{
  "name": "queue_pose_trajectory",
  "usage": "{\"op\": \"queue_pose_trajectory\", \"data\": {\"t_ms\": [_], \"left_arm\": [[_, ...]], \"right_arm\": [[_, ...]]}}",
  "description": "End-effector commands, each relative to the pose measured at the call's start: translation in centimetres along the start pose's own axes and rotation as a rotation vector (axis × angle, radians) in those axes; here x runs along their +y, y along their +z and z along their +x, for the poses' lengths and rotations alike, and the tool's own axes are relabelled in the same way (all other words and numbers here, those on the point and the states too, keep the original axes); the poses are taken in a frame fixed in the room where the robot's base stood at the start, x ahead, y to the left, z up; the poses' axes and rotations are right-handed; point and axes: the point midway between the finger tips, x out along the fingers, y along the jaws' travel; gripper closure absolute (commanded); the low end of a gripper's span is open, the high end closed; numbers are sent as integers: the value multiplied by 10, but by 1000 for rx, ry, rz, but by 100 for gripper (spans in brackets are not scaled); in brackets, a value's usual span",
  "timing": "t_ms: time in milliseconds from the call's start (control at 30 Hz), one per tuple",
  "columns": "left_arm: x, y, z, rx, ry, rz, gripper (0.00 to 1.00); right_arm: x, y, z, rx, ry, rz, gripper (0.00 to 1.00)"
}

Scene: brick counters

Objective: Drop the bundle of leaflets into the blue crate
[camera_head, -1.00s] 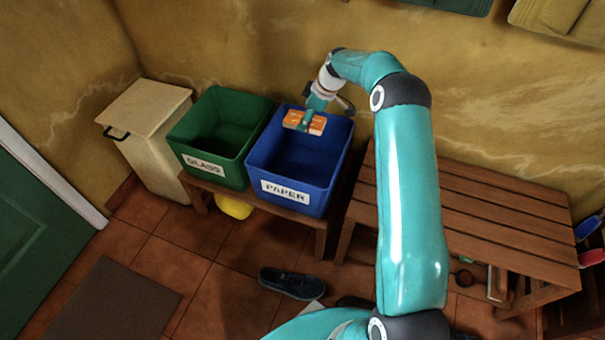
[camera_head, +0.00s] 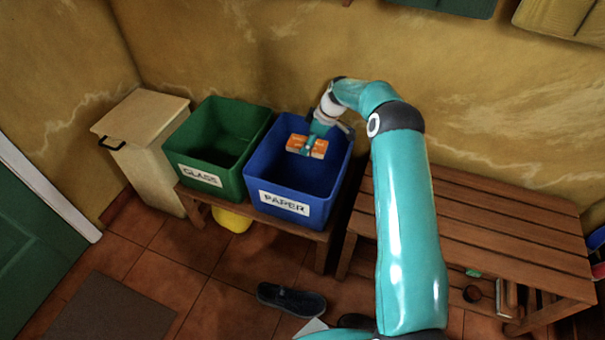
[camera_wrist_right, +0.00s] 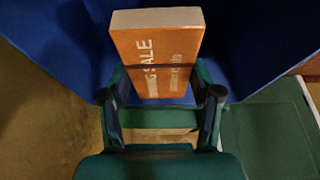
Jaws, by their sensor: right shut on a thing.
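The bundle of leaflets is an orange block (camera_head: 307,146) with a dark band and white lettering. It also shows in the right wrist view (camera_wrist_right: 157,55), held between the two fingers. My right gripper (camera_head: 310,138) is shut on it, over the opening of the blue crate. The blue crate (camera_head: 322,207) has a PAPER label on its front and stands on a low wooden bench. Its blue wall (camera_wrist_right: 245,40) surrounds the bundle in the right wrist view. I cannot tell exactly how deep the bundle hangs. My left gripper is not in view.
A green crate (camera_head: 190,158) labelled GLASS stands just left of the blue one. A cream bin (camera_head: 150,150) is further left. A slatted wooden bench (camera_head: 480,220) stands to the right. A dark shoe (camera_head: 290,300) lies on the tiled floor.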

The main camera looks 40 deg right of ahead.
Motion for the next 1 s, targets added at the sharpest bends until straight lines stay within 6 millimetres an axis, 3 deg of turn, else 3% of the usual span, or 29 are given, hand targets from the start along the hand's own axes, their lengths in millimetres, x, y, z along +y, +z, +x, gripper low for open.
{"op": "queue_pose_trajectory", "data": {"t_ms": [100,133,300,733,1000], "left_arm": [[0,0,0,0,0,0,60],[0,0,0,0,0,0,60],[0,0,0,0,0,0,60],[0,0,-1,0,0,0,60],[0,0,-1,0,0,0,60]], "right_arm": [[0,0,0,0,0,0,66],[0,0,0,0,0,0,35],[0,-1,0,0,0,-1,7],[0,-1,-5,0,0,-1,7],[1,-1,-45,1,3,-1,7]]}}
